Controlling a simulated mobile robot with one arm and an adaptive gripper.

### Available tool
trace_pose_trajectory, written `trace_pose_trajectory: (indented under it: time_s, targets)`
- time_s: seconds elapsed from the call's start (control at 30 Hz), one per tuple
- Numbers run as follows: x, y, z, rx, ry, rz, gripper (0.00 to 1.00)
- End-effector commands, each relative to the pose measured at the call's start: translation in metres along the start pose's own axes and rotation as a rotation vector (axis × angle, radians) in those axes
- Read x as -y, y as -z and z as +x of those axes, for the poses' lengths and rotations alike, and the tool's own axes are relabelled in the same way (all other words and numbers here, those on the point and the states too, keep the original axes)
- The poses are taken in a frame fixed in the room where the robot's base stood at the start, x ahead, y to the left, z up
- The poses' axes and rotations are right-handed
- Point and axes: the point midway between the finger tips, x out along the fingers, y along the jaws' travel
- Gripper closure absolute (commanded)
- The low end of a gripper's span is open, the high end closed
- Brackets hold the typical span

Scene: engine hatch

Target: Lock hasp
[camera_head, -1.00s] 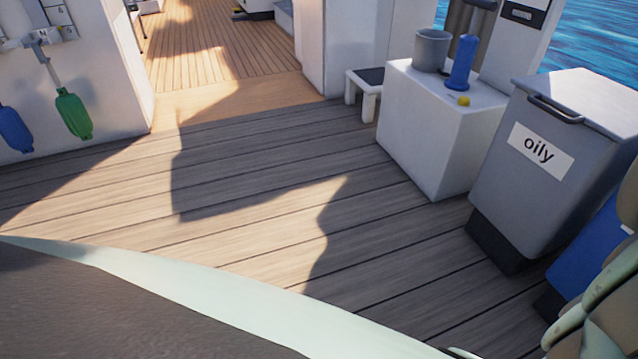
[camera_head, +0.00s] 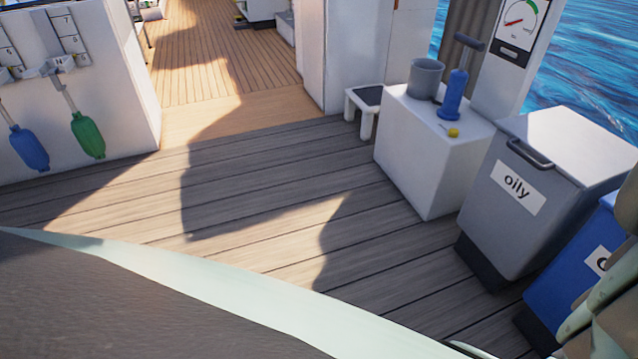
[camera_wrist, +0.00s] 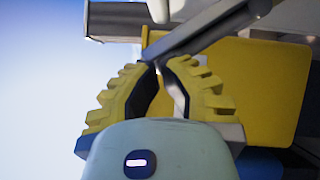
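My gripper (camera_wrist: 158,68) shows in the wrist view with yellow ribbed fingers and dark inner pads. Its fingertips are close together at the lower end of a slanted grey bar (camera_wrist: 205,28). I cannot tell whether they grip the bar or only sit beside it. A flat yellow panel (camera_wrist: 262,85) lies behind the right finger. I cannot tell for sure whether the grey bar is part of the hasp. No hasp can be made out in the head view, and my gripper is not in it.
In the head view, a grey bin labelled "oily" (camera_head: 545,232) and a blue bin (camera_head: 568,300) stand at the right. A white box (camera_head: 400,160) carries a grey cup (camera_head: 426,78) and a blue pump (camera_head: 456,95). The plank deck (camera_head: 270,215) is clear in the middle.

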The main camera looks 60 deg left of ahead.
Motion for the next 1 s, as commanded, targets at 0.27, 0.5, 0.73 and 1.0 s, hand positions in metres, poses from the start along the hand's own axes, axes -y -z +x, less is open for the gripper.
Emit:
trace_pose_trajectory:
  time_s: [0.27, 0.5, 0.73, 1.0]
  targets:
    - [-0.011, -0.012, 0.010, -0.001, 0.082, 0.120, 1.00]
    - [-0.013, -0.019, 0.014, 0.001, 0.118, 0.172, 1.00]
    - [-0.015, -0.022, 0.017, -0.007, 0.169, 0.247, 1.00]
    - [-0.016, -0.027, 0.021, -0.003, 0.233, 0.333, 1.00]
